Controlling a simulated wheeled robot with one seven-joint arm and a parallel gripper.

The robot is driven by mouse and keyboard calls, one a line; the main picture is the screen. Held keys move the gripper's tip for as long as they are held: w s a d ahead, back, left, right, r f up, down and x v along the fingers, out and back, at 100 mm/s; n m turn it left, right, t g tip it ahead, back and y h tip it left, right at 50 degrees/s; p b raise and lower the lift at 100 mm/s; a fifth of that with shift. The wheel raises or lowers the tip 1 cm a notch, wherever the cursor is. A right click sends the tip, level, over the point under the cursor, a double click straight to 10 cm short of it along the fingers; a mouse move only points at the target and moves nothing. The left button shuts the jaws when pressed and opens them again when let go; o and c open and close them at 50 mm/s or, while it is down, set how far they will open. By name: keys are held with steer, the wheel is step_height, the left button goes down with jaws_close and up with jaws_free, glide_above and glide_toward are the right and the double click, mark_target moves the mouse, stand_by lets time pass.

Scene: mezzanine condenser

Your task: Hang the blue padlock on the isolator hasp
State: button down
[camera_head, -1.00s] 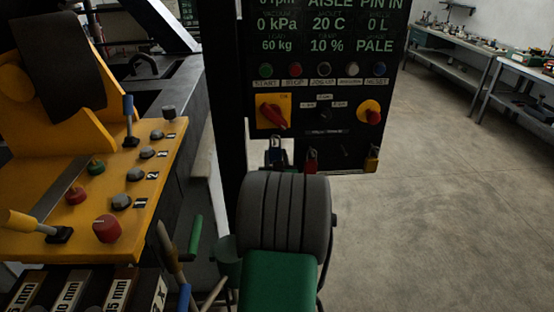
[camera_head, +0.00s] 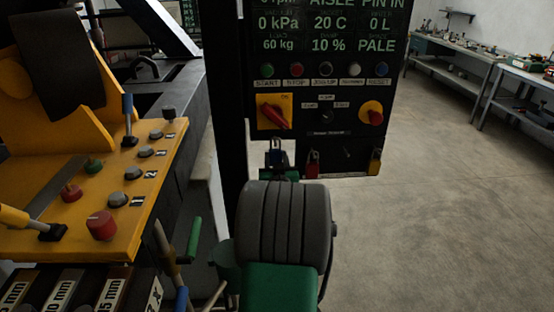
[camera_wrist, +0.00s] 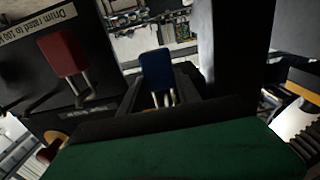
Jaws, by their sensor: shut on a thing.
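The blue padlock (camera_head: 276,157) is at the lower left edge of the dark control panel, body down. The isolator switch (camera_head: 274,112), a red handle on a yellow plate, is above the padlock. I cannot make out the hasp itself or whether the shackle touches anything.
A red padlock (camera_head: 312,168) hangs to the right and a yellow padlock (camera_head: 375,165) farther right, along the panel's lower edge. The red padlock (camera_wrist: 63,54) is close in the wrist view. A yellow console (camera_head: 130,190) stands left. The floor (camera_head: 450,210) at right is clear.

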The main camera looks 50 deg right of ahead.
steer(key=c, duration=0.8)
jaws_free()
steer(key=shift+o, duration=0.2)
steer(key=shift+s+a+f, duration=0.1)
steer(key=shift+s+a, duration=0.2)
steer(key=b+v, duration=0.2)
steer(key=v, duration=0.5)
